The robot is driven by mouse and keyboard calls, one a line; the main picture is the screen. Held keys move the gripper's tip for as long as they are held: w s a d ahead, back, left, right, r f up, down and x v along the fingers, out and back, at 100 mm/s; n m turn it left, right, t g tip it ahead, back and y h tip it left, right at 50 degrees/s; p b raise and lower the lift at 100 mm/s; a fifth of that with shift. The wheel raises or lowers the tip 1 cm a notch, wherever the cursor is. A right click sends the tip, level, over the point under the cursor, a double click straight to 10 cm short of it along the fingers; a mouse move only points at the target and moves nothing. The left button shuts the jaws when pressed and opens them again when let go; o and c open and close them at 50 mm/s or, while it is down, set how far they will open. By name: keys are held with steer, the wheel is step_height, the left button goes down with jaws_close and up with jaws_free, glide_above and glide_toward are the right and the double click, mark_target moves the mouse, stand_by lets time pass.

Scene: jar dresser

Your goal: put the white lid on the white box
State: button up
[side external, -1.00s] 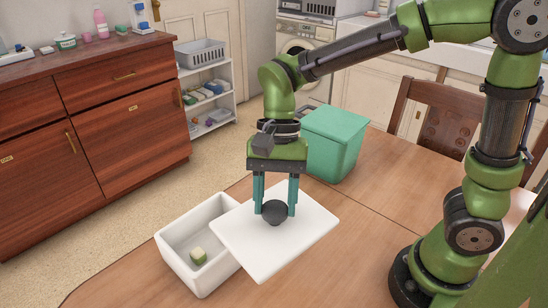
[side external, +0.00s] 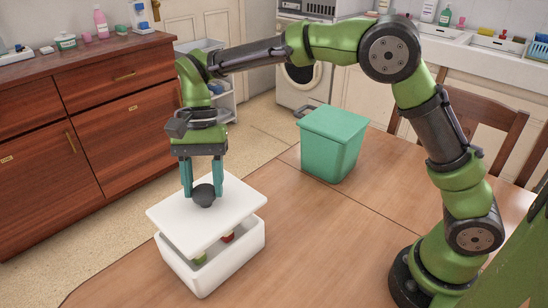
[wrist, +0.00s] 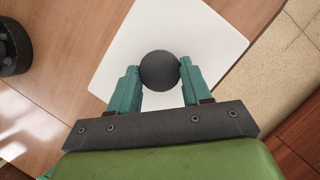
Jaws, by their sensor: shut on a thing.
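The white lid (side external: 225,218) is a flat slab with a dark round knob (side external: 204,195) on top. My gripper (side external: 203,192) is shut on the knob and holds the lid over the white box (side external: 225,267). The lid sits above the rim, with a gap at the front through which a green-yellow piece (side external: 199,257) and a red piece (side external: 228,237) show inside. The lid is turned a little relative to the box. In the wrist view the knob (wrist: 159,71) is between the fingers, and the lid (wrist: 205,45) hides the box.
A green lidded bin (side external: 333,145) stands on the wooden table behind and right of the box. A wooden chair (side external: 478,135) is at the table's far side. The table (side external: 310,240) right of the box is clear. A wooden dresser (side external: 90,130) is at the left.

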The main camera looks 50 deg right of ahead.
mark_target(203, 184)
steer(key=shift+w+a, duration=0.15)
steer(key=shift+w, duration=0.05)
steer(key=shift+f, duration=1.75)
steer(key=shift+f, duration=0.65)
steer(key=o, duration=1.3)
steer(key=shift+o, duration=0.2)
